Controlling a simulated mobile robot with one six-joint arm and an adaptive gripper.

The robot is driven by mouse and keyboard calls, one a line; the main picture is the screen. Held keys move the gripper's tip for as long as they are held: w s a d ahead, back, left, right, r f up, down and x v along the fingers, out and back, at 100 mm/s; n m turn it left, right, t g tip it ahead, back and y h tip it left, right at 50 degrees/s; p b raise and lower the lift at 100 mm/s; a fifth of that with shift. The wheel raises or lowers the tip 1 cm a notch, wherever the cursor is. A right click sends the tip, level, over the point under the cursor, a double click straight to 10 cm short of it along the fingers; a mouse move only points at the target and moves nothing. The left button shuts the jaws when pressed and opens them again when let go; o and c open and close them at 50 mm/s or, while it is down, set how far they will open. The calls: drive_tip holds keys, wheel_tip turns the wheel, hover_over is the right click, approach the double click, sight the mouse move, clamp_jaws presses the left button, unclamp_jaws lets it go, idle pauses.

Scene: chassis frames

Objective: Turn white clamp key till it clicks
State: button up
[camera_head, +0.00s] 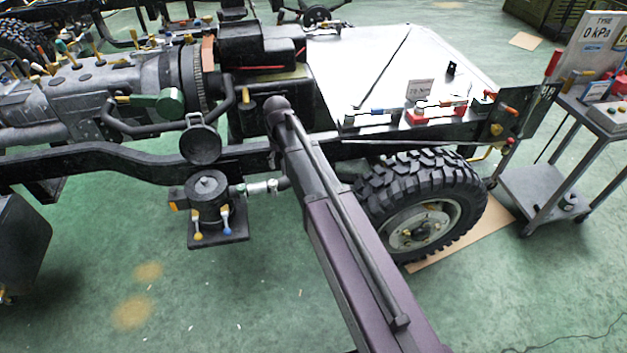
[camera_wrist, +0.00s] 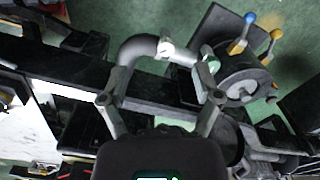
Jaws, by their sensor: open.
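The white clamp key (camera_wrist: 166,47) sits on a grey bent pipe (camera_wrist: 132,48) in the wrist view. In the head view a small pale fitting (camera_head: 272,186) shows on the short pipe beside the dark canister, partly next to my arm. My gripper (camera_wrist: 160,97) is open and empty in the wrist view, its two fingers spread on either side below the key in the picture. The key appears apart from both fingers. My gripper cannot be made out in the head view.
The dark canister (camera_head: 208,200) with yellow and blue levers stands left of the pipe. The chassis rail (camera_head: 110,160) runs behind it. A tyre (camera_head: 425,205) is at right, and a grey cart (camera_head: 545,190) stands farther right. Green floor in front is open.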

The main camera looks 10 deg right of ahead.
drive_tip(key=s+d+r+m+p, duration=0.1)
drive_tip(key=s+d, duration=0.2)
drive_tip(key=s, duration=0.4)
drive_tip(key=s+d+r+m+p, duration=0.1)
drive_tip(key=s+d+r+p, duration=0.1)
drive_tip(key=s, duration=0.6)
drive_tip(key=shift+d+r, duration=0.3)
drive_tip(key=shift+d, duration=0.4)
drive_tip(key=s, duration=0.1)
drive_tip(key=s+d+m+p, duration=0.1)
drive_tip(key=s, duration=0.1)
drive_tip(key=s+r+m, duration=0.1)
drive_tip(key=shift+s+d, duration=0.15)
drive_tip(key=shift+s, duration=0.15)
idle(0.5)
